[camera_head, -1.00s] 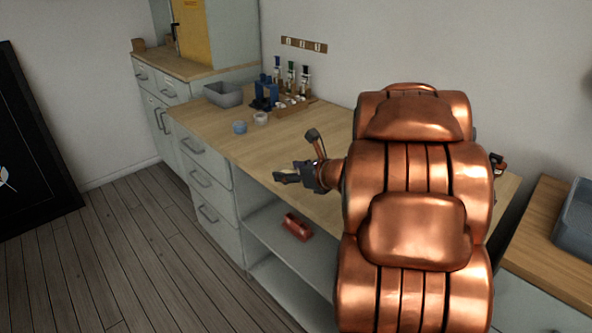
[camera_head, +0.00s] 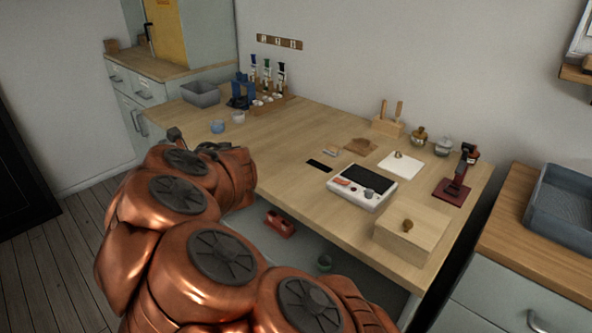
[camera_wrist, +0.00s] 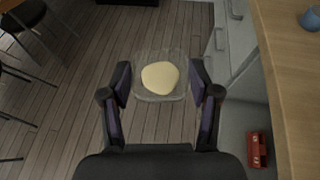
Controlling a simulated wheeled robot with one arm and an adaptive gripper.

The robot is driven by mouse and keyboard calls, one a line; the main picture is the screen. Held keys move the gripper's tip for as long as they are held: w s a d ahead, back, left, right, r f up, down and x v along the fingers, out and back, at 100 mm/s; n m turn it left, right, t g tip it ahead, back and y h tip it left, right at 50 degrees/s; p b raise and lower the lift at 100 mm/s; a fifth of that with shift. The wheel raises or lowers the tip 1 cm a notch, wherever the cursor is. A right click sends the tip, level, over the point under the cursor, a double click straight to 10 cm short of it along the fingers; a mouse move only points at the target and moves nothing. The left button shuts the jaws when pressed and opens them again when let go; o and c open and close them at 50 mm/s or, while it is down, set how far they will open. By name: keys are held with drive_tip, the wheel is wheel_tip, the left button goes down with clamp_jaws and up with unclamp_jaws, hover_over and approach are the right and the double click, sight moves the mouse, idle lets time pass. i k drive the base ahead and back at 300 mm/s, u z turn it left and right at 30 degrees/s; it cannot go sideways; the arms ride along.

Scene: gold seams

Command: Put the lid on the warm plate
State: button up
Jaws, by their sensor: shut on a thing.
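My gripper (camera_wrist: 160,82) holds a clear, squarish glass-like piece (camera_wrist: 160,54) with a rounded cream-coloured part in its middle, between its two fingers. In the wrist view this piece is over the floor, left of the bench. I cannot tell whether it is a lid or a dish. In the head view my arm hides it and most of the gripper. A white appliance (camera_head: 362,187) with a dark top, a red mark and a knob stands on the bench and may be the warm plate.
A dark red stand (camera_head: 455,188), brass and glass jars, and a wooden holder (camera_head: 387,126) are behind. Cups, bottles and a grey bin (camera_head: 201,94) are at the left.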

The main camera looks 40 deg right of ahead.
sight(368, 178)
drive_tip(key=u, duration=0.5)
drive_tip(key=k, duration=0.9)
drive_tip(key=z, duration=0.25)
